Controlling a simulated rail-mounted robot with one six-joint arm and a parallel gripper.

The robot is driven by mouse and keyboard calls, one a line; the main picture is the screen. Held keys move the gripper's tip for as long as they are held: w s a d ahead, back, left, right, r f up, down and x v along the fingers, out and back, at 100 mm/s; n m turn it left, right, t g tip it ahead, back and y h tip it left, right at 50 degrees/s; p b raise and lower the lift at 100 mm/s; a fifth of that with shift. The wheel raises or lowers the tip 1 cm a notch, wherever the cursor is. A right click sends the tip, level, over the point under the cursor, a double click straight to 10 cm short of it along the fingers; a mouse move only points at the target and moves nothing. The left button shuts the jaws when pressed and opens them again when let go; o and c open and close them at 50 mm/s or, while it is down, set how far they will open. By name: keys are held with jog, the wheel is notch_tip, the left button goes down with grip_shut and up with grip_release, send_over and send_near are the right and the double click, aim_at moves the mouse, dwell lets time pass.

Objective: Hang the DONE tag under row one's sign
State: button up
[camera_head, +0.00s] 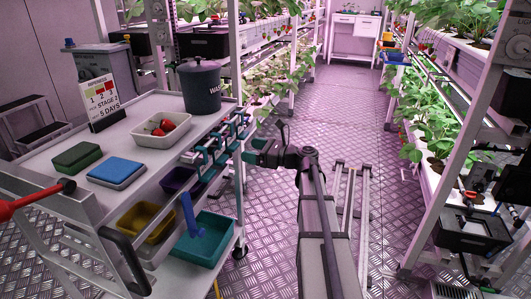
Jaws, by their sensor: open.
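My gripper (257,155) is at the end of my dark arm, pointing left toward the right side of the cart (62,152), beside a row of teal and dark fittings (214,152) along that side. Its fingers are small and partly lost against the fittings. I see nothing held in it, and cannot tell whether it touches the cart. I cannot make out a DONE tag or row one's sign.
Yellow (147,222) and teal (205,240) bins sit below.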

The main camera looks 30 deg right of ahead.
aim_at(237, 147)
jog(key=shift+x, duration=2.75)
jog(key=shift+c, duration=0.3)
jog(key=c, duration=0.8)
jog(key=shift+r+p, duration=1.1)
jog(key=shift+s, duration=0.1)
jog(key=shift+v, duration=3.45)
